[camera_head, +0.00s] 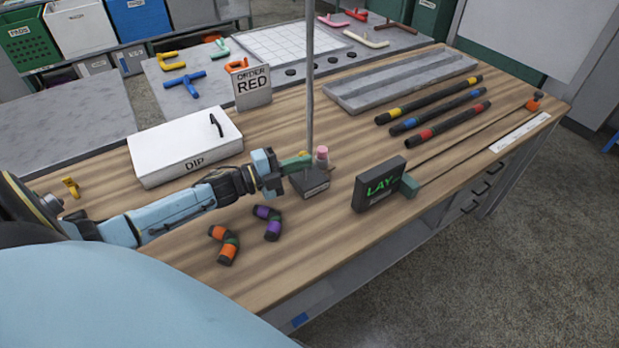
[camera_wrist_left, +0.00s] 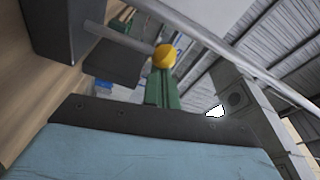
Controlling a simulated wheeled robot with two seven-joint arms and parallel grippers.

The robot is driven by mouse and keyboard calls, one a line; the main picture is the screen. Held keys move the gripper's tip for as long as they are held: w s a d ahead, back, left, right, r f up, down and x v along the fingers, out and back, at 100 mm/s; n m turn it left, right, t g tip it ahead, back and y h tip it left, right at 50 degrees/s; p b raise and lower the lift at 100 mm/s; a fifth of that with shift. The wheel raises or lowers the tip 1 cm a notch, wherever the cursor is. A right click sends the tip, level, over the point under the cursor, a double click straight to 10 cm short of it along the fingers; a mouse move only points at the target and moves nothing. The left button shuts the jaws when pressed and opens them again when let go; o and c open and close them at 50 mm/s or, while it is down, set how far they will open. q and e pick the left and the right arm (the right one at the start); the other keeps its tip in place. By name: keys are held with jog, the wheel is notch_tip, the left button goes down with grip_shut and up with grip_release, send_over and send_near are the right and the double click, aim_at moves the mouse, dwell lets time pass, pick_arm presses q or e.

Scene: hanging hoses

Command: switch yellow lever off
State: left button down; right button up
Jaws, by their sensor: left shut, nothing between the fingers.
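The yellow lever shows in the left wrist view as a yellow round knob (camera_wrist_left: 164,56) on a short grey rod that comes out of a dark box (camera_wrist_left: 78,32). In the head view a small dark grey block (camera_head: 312,183) stands at the foot of the tall pole, and my left gripper (camera_head: 306,161) hides most of what is there. My left gripper's green fingers (camera_wrist_left: 162,88) are shut and empty. Their tips are right by the knob; I cannot tell whether they touch it. I cannot tell the lever's setting. My right gripper is not in view.
A tall grey pole (camera_head: 310,80) rises beside my left gripper. Two short curved hoses (camera_head: 268,222) lie in front.

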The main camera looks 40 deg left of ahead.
pick_arm(q)
jog(key=a+n, duration=0.2)
jog(key=n, duration=0.1)
jog(key=shift+w+t, duration=0.3)
jog(key=shift+w, duration=0.1)
jog(key=shift+w+a+b, duration=0.2)
jog(key=shift+a+b, duration=0.25)
jog(key=shift+a, duration=0.15)
jog(key=s+a+r+p, duration=0.1)
jog(key=s+p, duration=0.2)
jog(key=s, duration=0.6)
jog(key=shift+a, duration=0.4)
jog(key=shift+r, duration=0.15)
